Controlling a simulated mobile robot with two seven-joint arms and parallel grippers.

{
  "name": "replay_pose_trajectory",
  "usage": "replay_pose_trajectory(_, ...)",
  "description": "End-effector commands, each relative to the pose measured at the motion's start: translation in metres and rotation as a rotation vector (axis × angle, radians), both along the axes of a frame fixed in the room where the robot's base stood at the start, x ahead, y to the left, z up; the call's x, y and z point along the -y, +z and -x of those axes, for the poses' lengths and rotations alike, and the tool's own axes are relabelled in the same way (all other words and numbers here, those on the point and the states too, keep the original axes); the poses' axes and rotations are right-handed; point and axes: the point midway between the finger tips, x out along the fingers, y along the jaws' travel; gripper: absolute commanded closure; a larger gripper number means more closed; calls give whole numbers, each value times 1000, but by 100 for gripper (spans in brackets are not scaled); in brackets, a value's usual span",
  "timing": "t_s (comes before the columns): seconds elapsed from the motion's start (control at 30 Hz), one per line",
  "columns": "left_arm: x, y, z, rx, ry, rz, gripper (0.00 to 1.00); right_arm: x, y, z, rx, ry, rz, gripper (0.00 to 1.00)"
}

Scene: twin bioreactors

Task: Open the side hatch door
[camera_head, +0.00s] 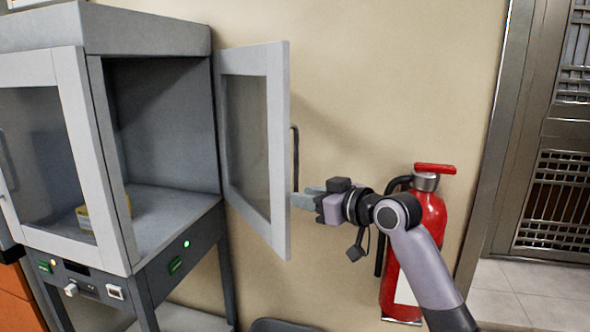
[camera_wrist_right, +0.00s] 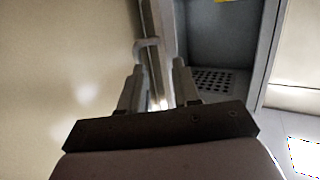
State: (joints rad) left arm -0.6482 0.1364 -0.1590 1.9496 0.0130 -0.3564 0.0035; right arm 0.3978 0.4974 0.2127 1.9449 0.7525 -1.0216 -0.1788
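The side hatch door (camera_head: 278,150) is a grey-framed glass panel on the right side of the cabinet. It stands swung wide open, out to the right, so the side opening is uncovered. Its dark bar handle (camera_head: 296,158) shows beyond the door's right edge. My right gripper (camera_head: 302,198) is beside the door's outer edge, near the lower end of the handle. In the right wrist view its two fingers (camera_wrist_right: 158,88) are apart, with the door's edge running between and beyond them. Contact cannot be made out. My left gripper is not in view.
The grey cabinet (camera_head: 150,38) stands at the left with a yellow object (camera_head: 84,218) inside. A red fire extinguisher (camera_head: 432,215) is at the wall, behind my right arm. A metal-framed doorway (camera_head: 505,130) is at the far right.

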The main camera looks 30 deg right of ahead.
Motion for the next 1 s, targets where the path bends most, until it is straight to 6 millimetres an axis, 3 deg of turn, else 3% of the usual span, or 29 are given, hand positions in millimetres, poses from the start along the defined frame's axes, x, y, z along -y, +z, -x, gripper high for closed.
replay_pose_trajectory(0.03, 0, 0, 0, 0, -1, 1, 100, 10, 25, -4, 53, -6, -14, 68)
replay_pose_trajectory(0.1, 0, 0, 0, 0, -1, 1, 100, 20, 49, -6, 107, -9, -32, 68)
replay_pose_trajectory(0.27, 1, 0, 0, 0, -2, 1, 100, 31, 76, -8, 170, -13, -55, 68)
replay_pose_trajectory(0.43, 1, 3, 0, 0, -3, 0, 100, 31, 81, -19, 178, -13, -61, 68)
replay_pose_trajectory(0.8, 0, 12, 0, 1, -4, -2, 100, 22, 80, -65, 176, -12, -61, 68)
replay_pose_trajectory(1.0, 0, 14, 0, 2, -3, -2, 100, 20, 79, -76, 174, -12, -59, 68)
